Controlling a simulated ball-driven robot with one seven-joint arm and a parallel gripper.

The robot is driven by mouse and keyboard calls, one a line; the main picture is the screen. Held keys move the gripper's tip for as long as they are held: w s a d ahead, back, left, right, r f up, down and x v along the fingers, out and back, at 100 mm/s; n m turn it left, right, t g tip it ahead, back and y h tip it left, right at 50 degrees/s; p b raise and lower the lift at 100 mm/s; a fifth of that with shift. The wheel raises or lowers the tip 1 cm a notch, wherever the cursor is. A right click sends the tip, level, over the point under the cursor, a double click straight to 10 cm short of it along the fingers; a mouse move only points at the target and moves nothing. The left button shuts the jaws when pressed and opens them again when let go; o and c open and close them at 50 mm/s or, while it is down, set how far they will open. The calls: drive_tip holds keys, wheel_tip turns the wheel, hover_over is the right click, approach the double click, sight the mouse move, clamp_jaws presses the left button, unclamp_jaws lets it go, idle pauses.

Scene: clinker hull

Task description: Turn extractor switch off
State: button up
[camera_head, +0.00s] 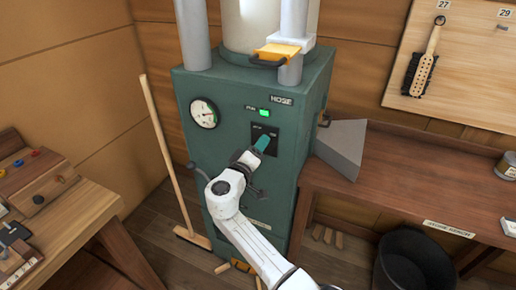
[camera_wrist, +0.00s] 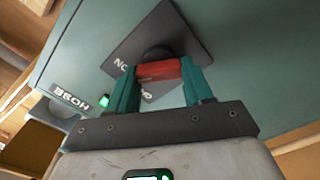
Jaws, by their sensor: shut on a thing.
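The extractor is a green cabinet (camera_head: 235,165) with a dark switch plate (camera_head: 270,131) on its front. In the wrist view the switch has a red handle (camera_wrist: 158,70) on a black round hub, over the dark plate (camera_wrist: 185,38). My gripper (camera_head: 262,143) reaches the plate from below in the head view and hides most of the switch. In the wrist view its teal fingers (camera_wrist: 160,76) are shut on the red handle, one at each end. The lettering on the plate is upside down and partly hidden there. A green lamp (camera_head: 264,113) is lit above the plate.
A round gauge (camera_head: 204,113) is left of the switch and a dark lever (camera_head: 196,172) lies below it. A grey hopper-like piece (camera_head: 341,146) juts out at right beside the wooden bench (camera_head: 420,180). A broom (camera_head: 158,140) leans at left.

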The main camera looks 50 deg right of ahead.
drive_tip(key=n, duration=0.5)
drive_tip(key=shift+n, duration=0.4)
drive_tip(key=n+p, duration=0.1)
drive_tip(key=n, duration=0.4)
drive_tip(key=shift+f, duration=0.15)
drive_tip(key=shift+d+n, duration=0.1)
drive_tip(key=shift+n, duration=0.3)
drive_tip(key=o, duration=1)
drive_tip(key=shift+d, duration=0.15)
drive_tip(key=shift+o, duration=0.3)
drive_tip(key=b+v, duration=0.2)
drive_tip(key=v, duration=0.9)
